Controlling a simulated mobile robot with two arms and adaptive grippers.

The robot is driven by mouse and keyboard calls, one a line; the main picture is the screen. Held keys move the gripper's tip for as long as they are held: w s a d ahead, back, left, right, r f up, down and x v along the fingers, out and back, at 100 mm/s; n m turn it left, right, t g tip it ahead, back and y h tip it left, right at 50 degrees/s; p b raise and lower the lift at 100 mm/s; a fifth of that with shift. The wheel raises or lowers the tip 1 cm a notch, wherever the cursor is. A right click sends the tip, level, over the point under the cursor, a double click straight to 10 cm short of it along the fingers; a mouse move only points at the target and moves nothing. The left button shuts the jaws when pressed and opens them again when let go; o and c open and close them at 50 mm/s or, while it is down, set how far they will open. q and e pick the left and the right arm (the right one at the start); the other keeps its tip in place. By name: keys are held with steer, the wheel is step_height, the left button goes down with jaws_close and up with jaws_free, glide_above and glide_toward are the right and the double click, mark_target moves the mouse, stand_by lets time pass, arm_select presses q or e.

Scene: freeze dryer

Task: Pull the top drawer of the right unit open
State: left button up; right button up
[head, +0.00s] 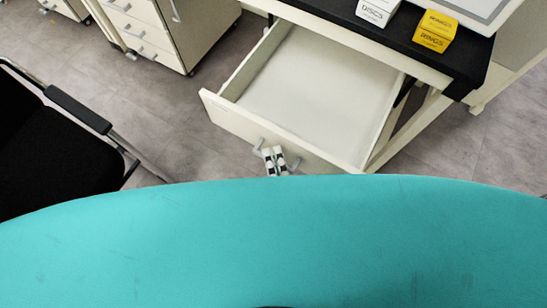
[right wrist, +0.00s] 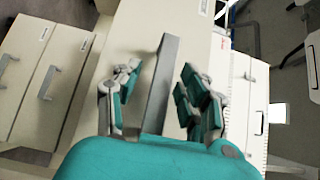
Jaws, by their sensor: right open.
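The top drawer (head: 228,115) of the unit under the black counter is far out, and its empty white inside shows in the head view. Its grey bar handle is on the front panel. My right gripper (head: 274,160) is at this handle. In the right wrist view the handle (right wrist: 162,80) stands between the two spread fingers of my right gripper (right wrist: 160,95), with a gap visible on either side. The gripper is open. My left gripper is not in view.
A white box (head: 374,12) and yellow boxes (head: 435,32) stand on the black counter (head: 395,42). Another drawer cabinet (head: 150,35) is at upper left. A black chair (head: 55,150) is at left. Grey floor (head: 150,115) lies clear between chair and drawer.

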steer(key=s+d, duration=0.2)
steer(key=s, duration=0.9)
steer(key=shift+s+d, duration=0.15)
steer(key=shift+s, duration=0.25)
